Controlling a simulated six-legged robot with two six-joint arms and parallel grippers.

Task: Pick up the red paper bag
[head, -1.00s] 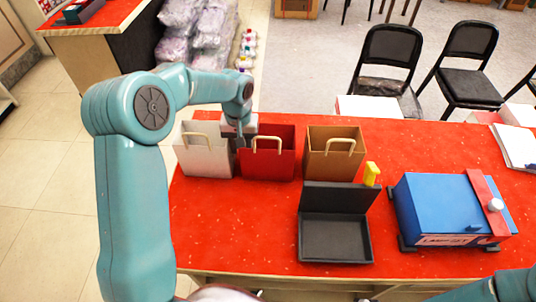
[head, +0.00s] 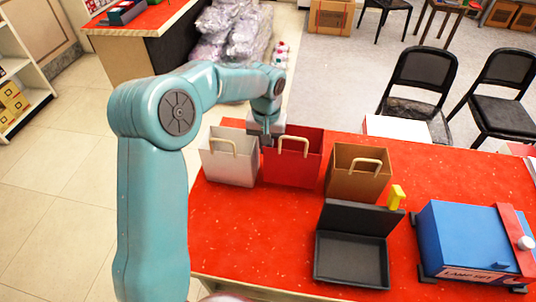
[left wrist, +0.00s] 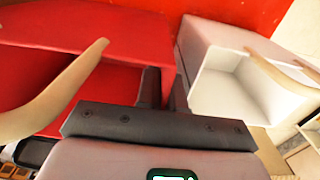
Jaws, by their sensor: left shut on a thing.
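The red paper bag (head: 290,168) stands upright on the red table between a white bag and a brown bag, its tan handle up. In the left wrist view its red wall (left wrist: 120,45) fills the upper left. My left gripper (head: 266,140) is at the bag's upper left edge, beside the white bag. In the left wrist view the fingers of the left gripper (left wrist: 162,88) are shut on the edge of the red bag's wall. The bag's base appears to rest on the table. My right gripper is out of view.
The white bag (head: 230,170) stands close on the left, the brown bag (head: 355,183) on the right. In front are an open black box (head: 350,260) with a yellow piece (head: 396,196) behind it, and a blue box (head: 465,238). The table's front left is clear.

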